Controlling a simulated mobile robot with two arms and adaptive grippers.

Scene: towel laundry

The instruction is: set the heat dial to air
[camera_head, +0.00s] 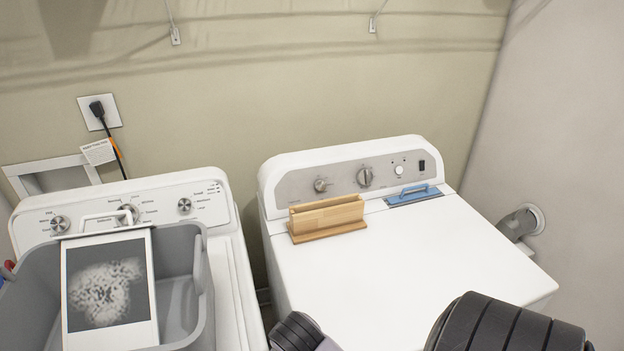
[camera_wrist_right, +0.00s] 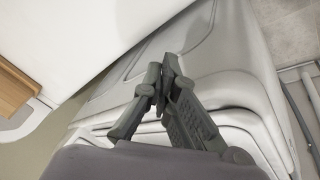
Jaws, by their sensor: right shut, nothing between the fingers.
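The white dryer (camera_head: 430,245) stands at the right, with a grey control panel (camera_head: 295,190) along its raised back. The panel carries a left dial (camera_head: 321,185), a larger middle dial (camera_head: 364,177), a small white round button (camera_head: 398,170) and a dark switch (camera_head: 422,166). The labels are too small to read, so I cannot tell which dial is heat or its setting. My right gripper (camera_wrist_right: 166,82) is shut and empty in the right wrist view, apart from the dials. Its fingers are not clearly seen in the head view. My left gripper is not in view.
A wooden holder (camera_head: 327,218) stands before the left dial; a blue-handled item (camera_head: 414,194) lies near the switch. The washer (camera_head: 232,270) at left bears a grey basket (camera_head: 203,290) and a framed picture (camera_head: 108,290). The dryer's front top is clear.

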